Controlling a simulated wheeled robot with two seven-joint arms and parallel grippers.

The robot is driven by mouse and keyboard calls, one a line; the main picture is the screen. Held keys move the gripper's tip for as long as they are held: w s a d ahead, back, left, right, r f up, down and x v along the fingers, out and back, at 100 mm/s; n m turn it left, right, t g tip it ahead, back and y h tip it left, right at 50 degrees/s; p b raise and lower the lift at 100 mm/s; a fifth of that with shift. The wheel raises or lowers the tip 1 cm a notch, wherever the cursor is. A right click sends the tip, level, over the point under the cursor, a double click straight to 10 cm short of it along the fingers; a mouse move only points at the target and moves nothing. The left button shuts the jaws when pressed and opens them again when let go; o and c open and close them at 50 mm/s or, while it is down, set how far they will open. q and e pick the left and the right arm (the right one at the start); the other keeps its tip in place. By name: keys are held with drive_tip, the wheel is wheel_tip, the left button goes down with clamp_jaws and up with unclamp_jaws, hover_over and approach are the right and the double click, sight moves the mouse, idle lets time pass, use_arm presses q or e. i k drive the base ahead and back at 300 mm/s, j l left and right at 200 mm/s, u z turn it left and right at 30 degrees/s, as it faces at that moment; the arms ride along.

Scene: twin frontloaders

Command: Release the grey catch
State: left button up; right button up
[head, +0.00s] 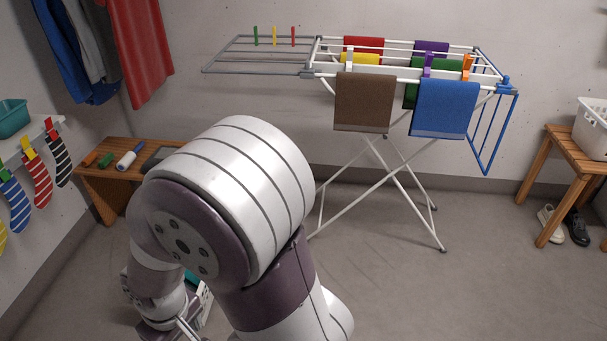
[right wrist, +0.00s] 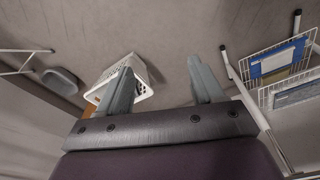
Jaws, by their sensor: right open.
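The drying rack (head: 412,74) stands against the back wall in the head view. Its grey wing (head: 250,69) is out level to the left. A small grey fitting (head: 307,73) at the wing's near inner corner looks like the grey catch; its detail is too small to read. The blue wing (head: 489,140) hangs down at the right end. My left arm bulks large in the front middle, and its gripper end, low at the left, is mostly hidden. My right gripper (right wrist: 166,90) is open and empty in the right wrist view, away from the rack.
A brown towel (head: 363,102) and a blue towel (head: 444,107) hang on the rack's front. A wooden bench (head: 110,172) stands at left. A white basket (head: 592,128) sits on a wooden stool (head: 566,152) at right. Floor before the rack is clear.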

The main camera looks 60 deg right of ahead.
sight(306, 73)
drive_tip(key=i+j+z, duration=0.1)
drive_tip(key=z, duration=1.7)
drive_tip(key=l+z, duration=0.2)
drive_tip(key=z, duration=0.65)
